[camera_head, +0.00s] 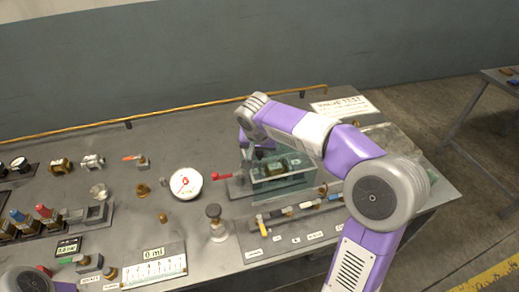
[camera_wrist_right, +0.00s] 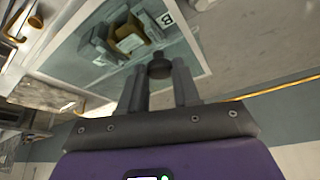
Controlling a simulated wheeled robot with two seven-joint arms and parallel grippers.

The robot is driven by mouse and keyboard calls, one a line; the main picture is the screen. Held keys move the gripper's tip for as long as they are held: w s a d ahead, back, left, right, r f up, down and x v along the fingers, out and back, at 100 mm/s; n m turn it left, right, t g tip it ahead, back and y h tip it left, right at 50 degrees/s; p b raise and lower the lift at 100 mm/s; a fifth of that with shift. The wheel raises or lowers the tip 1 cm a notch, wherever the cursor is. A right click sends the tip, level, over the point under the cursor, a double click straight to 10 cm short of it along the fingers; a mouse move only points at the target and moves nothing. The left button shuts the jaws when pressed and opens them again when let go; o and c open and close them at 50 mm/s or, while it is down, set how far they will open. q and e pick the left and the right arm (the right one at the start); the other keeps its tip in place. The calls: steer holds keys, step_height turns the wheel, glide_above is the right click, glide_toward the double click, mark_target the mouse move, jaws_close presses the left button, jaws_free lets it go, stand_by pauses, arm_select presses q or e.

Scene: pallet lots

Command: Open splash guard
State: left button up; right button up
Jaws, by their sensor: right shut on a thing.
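The splash guard is a clear, pale-edged panel (camera_head: 285,178) over a fixture right of the middle of the bench. In the right wrist view its clear pane (camera_wrist_right: 185,62) fills the upper middle, with grey and brass parts (camera_wrist_right: 127,38) showing through it. A dark round knob (camera_wrist_right: 159,67) sits near the pane's edge. My right gripper (camera_wrist_right: 160,78) is shut on this knob. In the head view the right gripper (camera_head: 252,152) is at the guard's far left side, partly hidden by its own arm. My left gripper is not in view.
A red-handled valve (camera_head: 222,177) stands just left of the guard. A copper pipe (camera_head: 190,115) runs along the back edge. A labelled row of small parts (camera_head: 290,212) lies in front.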

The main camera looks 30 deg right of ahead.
jaws_close()
steer(key=shift+d, duration=0.1)
steer(key=shift+d, duration=0.25)
steer(key=s+d+p, duration=0.2)
steer(key=d, duration=0.7)
steer(key=s+d+p, duration=0.2)
steer(key=d, duration=0.7)
steer(key=shift+s+d, duration=0.15)
steer(key=shift+s, duration=0.1)
steer(key=o, duration=0.9)
jaws_free()
steer(key=shift+p+v, duration=1.1)
steer(key=shift+v, duration=2.7)
